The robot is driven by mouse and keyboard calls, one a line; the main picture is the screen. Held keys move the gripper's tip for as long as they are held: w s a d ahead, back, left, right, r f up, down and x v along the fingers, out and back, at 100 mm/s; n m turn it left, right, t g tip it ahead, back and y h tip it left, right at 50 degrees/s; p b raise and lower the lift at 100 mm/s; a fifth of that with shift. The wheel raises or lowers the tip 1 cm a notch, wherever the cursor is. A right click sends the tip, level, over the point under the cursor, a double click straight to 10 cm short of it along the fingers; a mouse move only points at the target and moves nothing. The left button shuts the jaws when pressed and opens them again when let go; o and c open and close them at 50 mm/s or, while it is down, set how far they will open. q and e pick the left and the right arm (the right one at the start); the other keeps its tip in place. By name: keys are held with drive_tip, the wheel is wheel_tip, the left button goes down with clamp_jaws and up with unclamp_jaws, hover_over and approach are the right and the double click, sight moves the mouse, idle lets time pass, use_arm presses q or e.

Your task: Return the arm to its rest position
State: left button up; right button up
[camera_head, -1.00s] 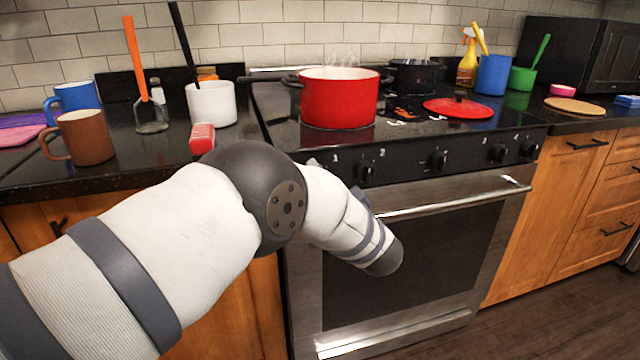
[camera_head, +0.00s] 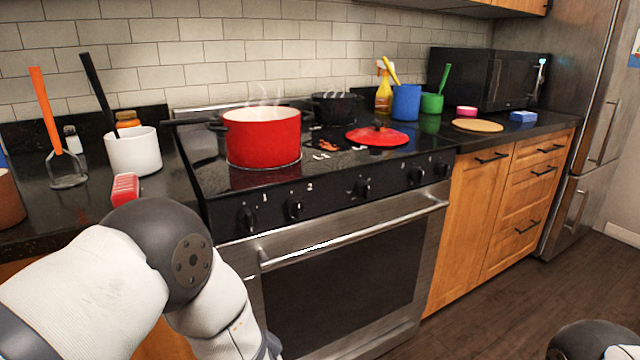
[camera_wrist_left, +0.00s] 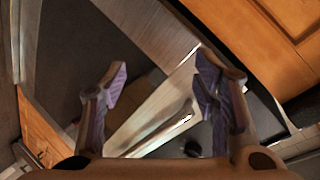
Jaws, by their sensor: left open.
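My left arm (camera_head: 130,275) comes in from the lower left in the head view, grey and white with a dark elbow joint. It bends down in front of the counter and the stove's left side, and its far end leaves the bottom of the picture. My left gripper (camera_wrist_left: 163,95) shows only in the left wrist view. Its two purple-padded fingers are spread wide with nothing between them, with the metal oven handle and wooden cabinet fronts behind. A dark rounded part at the lower right of the head view is probably my other arm; my right gripper is not in view.
A steaming red pot (camera_head: 262,137) and a red lid (camera_head: 377,136) sit on the stove. The oven handle (camera_head: 350,232) juts out in front. A white crock (camera_head: 133,152) and a red item (camera_head: 125,188) stand on the left counter near my elbow. The floor (camera_head: 545,290) at right looks clear.

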use_arm(q)
drive_tip(key=s+a+f+n+g+h+p, duration=0.15)
drive_tip(key=s+f+g, duration=0.3)
drive_tip(key=s, duration=0.75)
drive_tip(key=s+a+f+n+g+h+p, duration=0.1)
drive_tip(key=s+a+f+g+h, duration=0.15)
drive_tip(key=s+f, duration=0.6)
drive_tip(key=s+r+n+g, duration=0.1)
drive_tip(key=s+r+g, duration=0.2)
drive_tip(key=s, duration=1)
drive_tip(key=s+r+n+g+h, duration=0.1)
drive_tip(key=s+r+n+g, duration=0.1)
drive_tip(key=s, duration=1.2)
drive_tip(key=r+g, duration=0.1)
drive_tip(key=g, duration=0.1)
drive_tip(key=shift+s+a+g+p, duration=0.2)
drive_tip(key=shift+a+g+p, duration=0.1)
drive_tip(key=shift+g+p, duration=0.1)
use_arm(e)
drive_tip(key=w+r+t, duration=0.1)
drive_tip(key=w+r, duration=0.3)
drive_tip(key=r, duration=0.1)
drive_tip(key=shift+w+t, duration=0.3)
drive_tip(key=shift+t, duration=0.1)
